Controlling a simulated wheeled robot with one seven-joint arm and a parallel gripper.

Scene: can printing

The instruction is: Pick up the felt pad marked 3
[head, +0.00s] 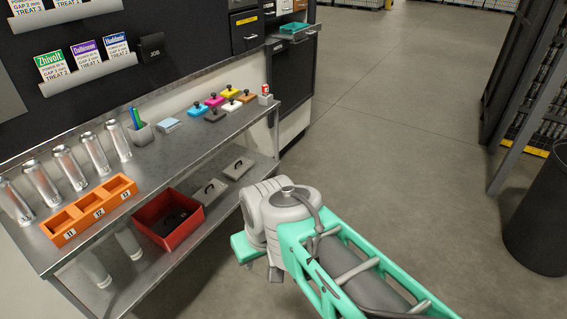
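No felt pad with a readable 3 shows in the head view. Several small coloured blocks with black knobs, among them a blue one (196,109), a magenta one (213,100) and a yellow one (229,92), sit on the right part of the metal bench top; any marks on them are too small to read. Two grey plates with handles, one of them the front plate (210,192), lie on the lower shelf. My gripper (258,262) is at the end of my arm, in front of the bench and apart from the blocks; its fingers are mostly hidden.
On the metal bench (165,158) are an orange tray (92,224) marked 11, 12, 13, several silver cans, a pen cup (141,134) and a light blue stack (169,125). A red bin (186,224) stands on the lower shelf. Floor to the right is clear; a black bin (540,220) stands far right.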

